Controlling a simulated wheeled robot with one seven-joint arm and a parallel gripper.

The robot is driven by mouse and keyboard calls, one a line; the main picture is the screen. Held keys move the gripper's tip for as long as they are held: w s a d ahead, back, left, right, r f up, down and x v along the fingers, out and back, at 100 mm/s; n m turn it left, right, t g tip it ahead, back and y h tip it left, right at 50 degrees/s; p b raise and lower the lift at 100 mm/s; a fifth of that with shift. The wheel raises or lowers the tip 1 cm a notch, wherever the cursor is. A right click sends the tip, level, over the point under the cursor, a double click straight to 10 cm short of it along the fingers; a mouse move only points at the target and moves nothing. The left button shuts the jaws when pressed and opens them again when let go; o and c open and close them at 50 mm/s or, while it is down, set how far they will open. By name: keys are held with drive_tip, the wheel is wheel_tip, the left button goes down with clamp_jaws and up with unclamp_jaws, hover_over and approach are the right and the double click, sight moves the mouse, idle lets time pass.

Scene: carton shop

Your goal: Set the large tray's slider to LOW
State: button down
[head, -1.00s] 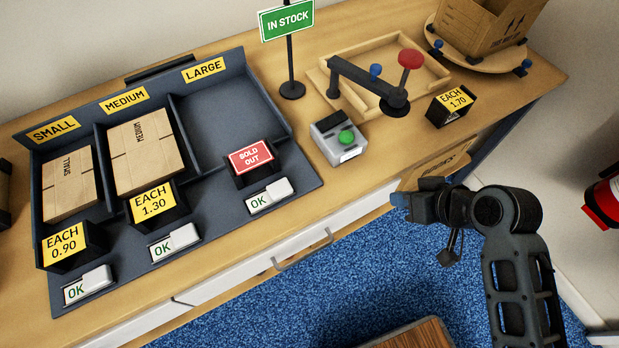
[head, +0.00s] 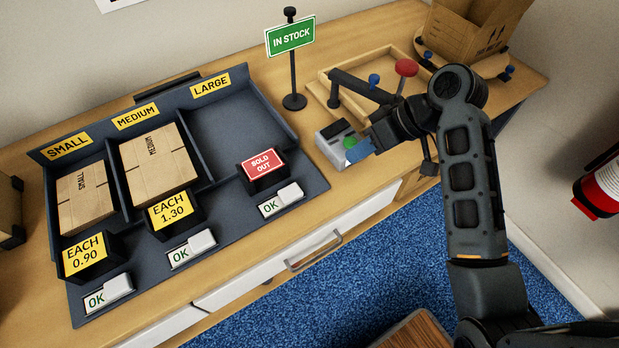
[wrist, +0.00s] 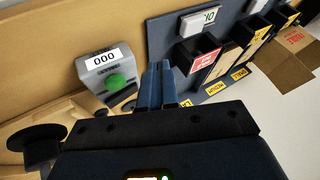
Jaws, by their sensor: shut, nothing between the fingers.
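The large tray (head: 225,125) is the rightmost bay of the dark display and holds no carton. Its slider (head: 292,194) is a white block in front of the SOLD OUT card (head: 262,163), with OK showing at its left. The slider also shows in the wrist view (wrist: 190,25), near the top. In the wrist view the fingers (wrist: 158,88) lie between the counter device and the SOLD OUT card. I cannot tell their height above the bench.
The grey counter device (head: 332,143) with a green button reads 000 in the wrist view. The IN STOCK sign (head: 290,37) stands behind on a post. The small (head: 107,294) and medium (head: 192,249) sliders also show OK. A wooden frame (head: 327,84) lies at the right. Bare bench lies between display and device.

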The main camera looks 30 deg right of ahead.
sight(291, 194)
drive_tip(key=shift+a+f, duration=0.1)
drive_tip(key=x, duration=0.9)
drive_tip(key=shift+w+a+f, duration=0.15)
drive_tip(key=shift+f, duration=0.1)
drive_tip(key=shift+a+p, duration=0.55)
drive_tip(key=shift+a, duration=1.45)
